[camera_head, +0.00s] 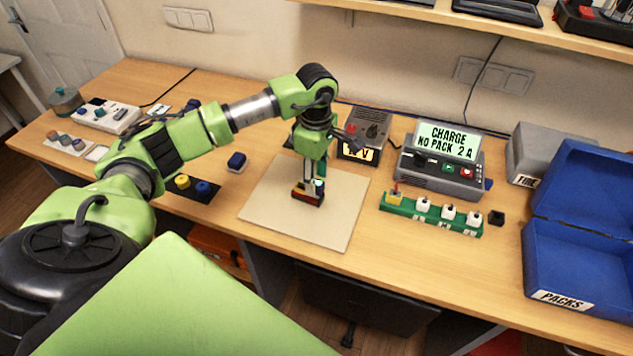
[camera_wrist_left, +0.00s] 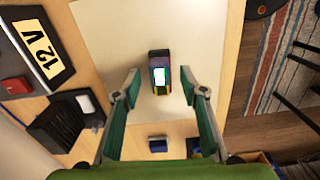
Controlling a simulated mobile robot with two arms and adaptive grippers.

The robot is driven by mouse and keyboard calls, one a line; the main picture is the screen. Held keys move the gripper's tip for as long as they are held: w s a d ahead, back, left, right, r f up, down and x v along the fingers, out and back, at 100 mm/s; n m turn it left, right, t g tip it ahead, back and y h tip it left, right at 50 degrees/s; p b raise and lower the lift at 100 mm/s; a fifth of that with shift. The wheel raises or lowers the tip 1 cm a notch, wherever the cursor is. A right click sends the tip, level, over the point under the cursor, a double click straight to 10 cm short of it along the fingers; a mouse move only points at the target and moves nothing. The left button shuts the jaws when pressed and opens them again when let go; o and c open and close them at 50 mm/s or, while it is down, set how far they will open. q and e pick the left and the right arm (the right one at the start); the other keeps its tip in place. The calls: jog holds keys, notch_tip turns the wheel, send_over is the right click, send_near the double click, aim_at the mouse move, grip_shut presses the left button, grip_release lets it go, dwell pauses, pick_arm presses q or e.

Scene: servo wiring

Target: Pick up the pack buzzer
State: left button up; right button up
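A small dark block with reddish sides and a lit white-green face, which looks like the pack buzzer (camera_head: 308,198), lies on the pale mat (camera_head: 343,192). It also shows in the left wrist view (camera_wrist_left: 160,76). My left gripper (camera_head: 313,184) points down over it and partly hides it in the head view. In the left wrist view its two green fingers (camera_wrist_left: 160,88) are spread wide, one on each side of the block, with a gap on both sides. My right gripper is in neither view.
A 12 V supply (camera_head: 362,136) stands behind the mat, with a charger (camera_head: 440,165) reading "NO PACK" to its right. A green strip with several plugs (camera_head: 433,214) and a blue PACKS box (camera_head: 580,270) lie further right. A blue block (camera_head: 236,162) lies left.

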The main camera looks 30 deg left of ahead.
pick_arm(q)
jog(key=shift+f, duration=1.3)
jog(key=c, duration=1)
jog(key=shift+c, duration=0.3)
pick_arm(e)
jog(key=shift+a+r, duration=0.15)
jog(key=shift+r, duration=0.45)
pick_arm(q)
jog(key=shift+r, duration=0.15)
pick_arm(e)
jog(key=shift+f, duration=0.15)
pick_arm(q)
jog(key=shift+w+r+b, duration=0.1)
jog(key=shift+r+b, duration=0.35)
jog(key=shift+b, duration=0.05)
jog(key=s+d+r+b, duration=0.5)
jog(key=s+d+r, duration=0.4)
jog(key=r, duration=0.3)
jog(key=shift+s+d+b, duration=0.3)
jog(key=shift+s, duration=0.45)
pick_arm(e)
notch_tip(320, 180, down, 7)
